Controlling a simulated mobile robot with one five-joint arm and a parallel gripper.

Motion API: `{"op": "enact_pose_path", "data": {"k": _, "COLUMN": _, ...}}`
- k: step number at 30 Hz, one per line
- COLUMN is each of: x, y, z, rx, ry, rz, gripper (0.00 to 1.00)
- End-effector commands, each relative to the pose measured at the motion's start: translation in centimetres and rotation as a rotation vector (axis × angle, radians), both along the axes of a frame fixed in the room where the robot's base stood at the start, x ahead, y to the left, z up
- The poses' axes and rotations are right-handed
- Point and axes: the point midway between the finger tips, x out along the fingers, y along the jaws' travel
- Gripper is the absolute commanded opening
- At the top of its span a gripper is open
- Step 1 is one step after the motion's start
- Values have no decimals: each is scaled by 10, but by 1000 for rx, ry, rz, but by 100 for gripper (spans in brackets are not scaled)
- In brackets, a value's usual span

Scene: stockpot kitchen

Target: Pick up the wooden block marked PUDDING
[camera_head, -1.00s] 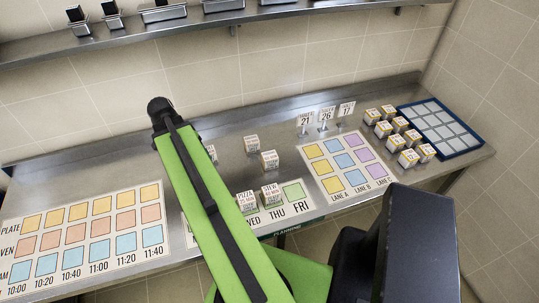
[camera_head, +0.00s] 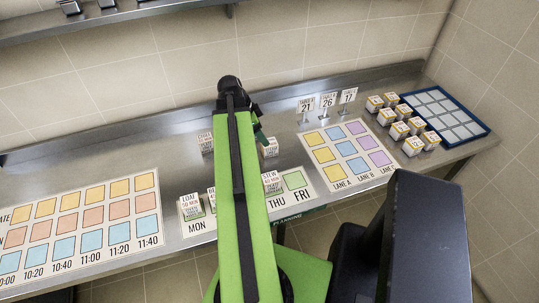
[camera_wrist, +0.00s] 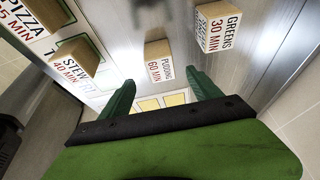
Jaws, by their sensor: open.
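The PUDDING block (camera_wrist: 158,62), wooden with a white "PUDDING 60 MIN" label, stands on the metal counter in the wrist view. It lies ahead of my gripper (camera_wrist: 163,82), which is open and empty, its green fingers apart. In the head view, a pale block that seems to be the same one (camera_head: 270,148) stands just right of my gripper (camera_head: 260,136), which is partly hidden by my arm; its label is too small to read there. I cannot tell whether a finger touches it.
The GREENS block (camera_wrist: 216,27) stands close beside, toward the wall. The STEW block (camera_wrist: 77,55) and PIZZA block (camera_wrist: 40,12) are on the planning board. Another block (camera_head: 206,142) stands left of my arm. The lane board (camera_head: 325,178) and table number stands (camera_head: 327,103) are to the right.

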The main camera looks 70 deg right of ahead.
Motion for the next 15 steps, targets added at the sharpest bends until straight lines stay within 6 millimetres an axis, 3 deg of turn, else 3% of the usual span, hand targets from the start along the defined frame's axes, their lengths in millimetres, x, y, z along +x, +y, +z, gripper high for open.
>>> {"op": "enact_pose_path", "data": {"k": 1, "x": -4, "y": -3, "z": -22, "rx": -1, "ry": 0, "rz": -2, "gripper": 73}}
{"op": "enact_pose_path", "data": {"k": 3, "x": -8, "y": -7, "z": -34, "rx": 0, "ry": 0, "rz": 0, "gripper": 73}}
{"op": "enact_pose_path", "data": {"k": 11, "x": -12, "y": -10, "z": -39, "rx": 0, "ry": 0, "rz": 2, "gripper": 73}}
{"op": "enact_pose_path", "data": {"k": 15, "x": -15, "y": -13, "z": -55, "rx": 0, "ry": 0, "rz": 1, "gripper": 73}}
